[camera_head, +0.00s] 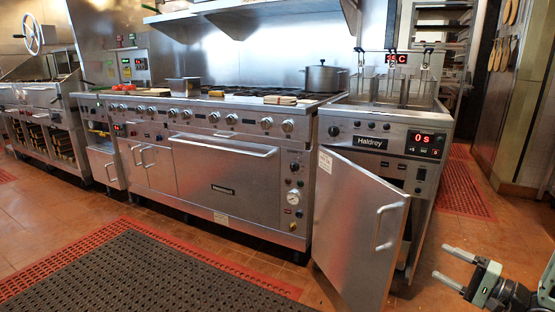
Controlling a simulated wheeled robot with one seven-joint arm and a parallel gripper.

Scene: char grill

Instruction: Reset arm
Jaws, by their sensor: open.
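My gripper (452,267) shows at the lower right corner of the head view. Its two fingers point left and stand apart with nothing between them. It is over the tiled floor, to the right of the fryer's open door (362,230), and does not appear to touch anything. Most of my arm is cut off by the right edge of the picture.
A steel fryer (375,145) with a red display stands at centre right, its door swung out. A range (225,170) bearing a pot (327,79) and a metal pan (184,84) is left of it. Mats (150,275) cover the left floor. A wall (515,130) is at right.

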